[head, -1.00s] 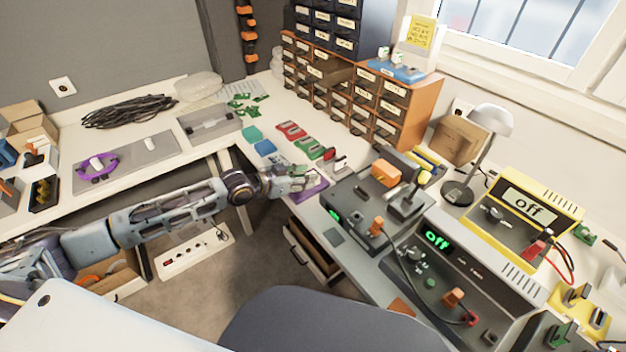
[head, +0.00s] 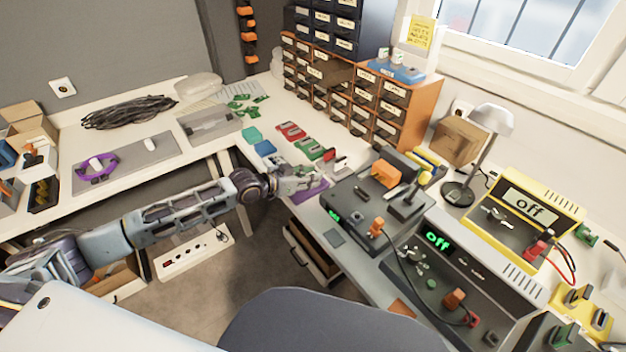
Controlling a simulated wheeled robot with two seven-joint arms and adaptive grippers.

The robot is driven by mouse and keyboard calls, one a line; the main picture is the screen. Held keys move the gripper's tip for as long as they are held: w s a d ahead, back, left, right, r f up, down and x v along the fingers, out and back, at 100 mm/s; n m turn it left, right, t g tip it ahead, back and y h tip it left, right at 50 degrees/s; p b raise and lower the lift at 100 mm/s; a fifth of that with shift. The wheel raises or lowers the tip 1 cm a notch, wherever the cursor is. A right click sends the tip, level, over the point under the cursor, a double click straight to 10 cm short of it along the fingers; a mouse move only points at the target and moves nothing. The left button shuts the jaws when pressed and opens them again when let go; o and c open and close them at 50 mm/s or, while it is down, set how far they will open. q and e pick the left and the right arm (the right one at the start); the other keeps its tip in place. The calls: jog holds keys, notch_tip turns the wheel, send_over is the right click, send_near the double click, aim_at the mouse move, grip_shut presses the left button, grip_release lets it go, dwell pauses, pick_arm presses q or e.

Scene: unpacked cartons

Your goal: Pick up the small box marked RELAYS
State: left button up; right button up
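I cannot make out a box marked RELAYS; the labels in view are too small to read. An orange cabinet of small labelled drawers (head: 410,115) stands at the back of the bench, with dark drawers (head: 325,22) stacked on it. My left gripper (head: 312,183) is over the bench edge, by a purple piece (head: 308,192), just left of the dark grey station. It is small and seen from behind, so I cannot tell its opening or whether it holds anything. My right gripper is not in view.
Red and green boards (head: 300,140) lie beyond the gripper. A dark grey station with an orange block (head: 385,174) stands to its right. A lamp (head: 490,120), a brown carton (head: 458,142) and a yellow "off" instrument (head: 520,215) are further right. A dark chair back (head: 330,320) is in front.

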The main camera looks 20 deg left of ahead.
pick_arm(q)
jog(key=c, duration=0.4)
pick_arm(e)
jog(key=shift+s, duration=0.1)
pick_arm(q)
jog(key=shift+r, duration=0.85)
notch_tip(320, 180, up, 8)
jog(key=shift+r+p, duration=0.15)
jog(key=shift+p, duration=0.65)
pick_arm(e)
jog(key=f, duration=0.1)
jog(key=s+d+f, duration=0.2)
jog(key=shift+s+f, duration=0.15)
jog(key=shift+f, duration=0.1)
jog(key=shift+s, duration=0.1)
